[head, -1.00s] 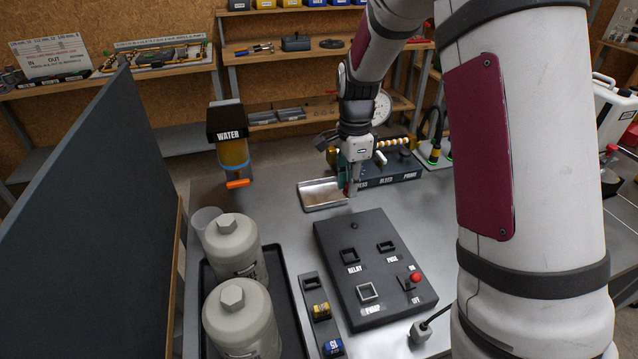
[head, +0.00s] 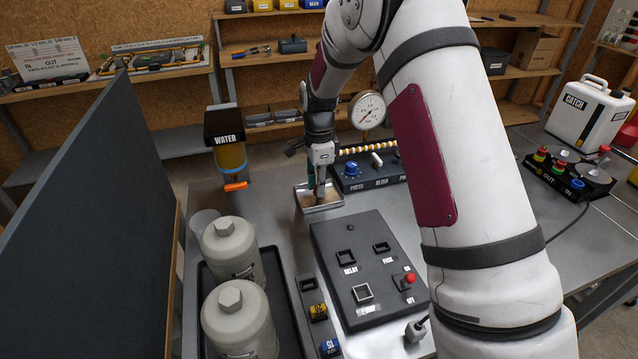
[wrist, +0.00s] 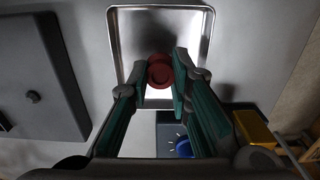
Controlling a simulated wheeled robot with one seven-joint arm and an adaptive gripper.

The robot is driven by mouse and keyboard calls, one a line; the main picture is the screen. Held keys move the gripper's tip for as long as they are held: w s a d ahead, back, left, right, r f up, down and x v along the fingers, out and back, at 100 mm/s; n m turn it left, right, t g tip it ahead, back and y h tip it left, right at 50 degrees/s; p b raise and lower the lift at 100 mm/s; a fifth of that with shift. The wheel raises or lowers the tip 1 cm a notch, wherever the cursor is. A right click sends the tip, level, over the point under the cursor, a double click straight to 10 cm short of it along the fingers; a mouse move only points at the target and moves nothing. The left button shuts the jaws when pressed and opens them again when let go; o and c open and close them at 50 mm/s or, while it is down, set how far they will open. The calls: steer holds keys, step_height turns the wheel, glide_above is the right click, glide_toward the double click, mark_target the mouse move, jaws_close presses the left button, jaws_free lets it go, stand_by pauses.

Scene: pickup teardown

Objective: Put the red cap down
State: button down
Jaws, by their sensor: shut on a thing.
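The red cap (wrist: 160,72) is small and round. In the wrist view it sits between my fingertips, above the near part of a shallow metal tray (wrist: 199,42). My gripper (wrist: 160,77) is shut on it, one green-sided finger on each side. In the head view my gripper (head: 319,200) points down over the tray (head: 335,203); the cap cannot be made out there. I cannot tell whether the cap touches the tray floor. The tray looks otherwise empty.
A black panel (head: 378,255) with relay and fuse slots lies in front of the tray. A dark box with a blue knob (head: 351,168) and a gauge (head: 367,110) stand behind right. Two grey canisters (head: 232,252) stand front left.

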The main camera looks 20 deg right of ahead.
steer(key=shift+f, duration=0.15)
steer(key=c, duration=1.5)
jaws_free()
steer(key=shift+o, duration=0.2)
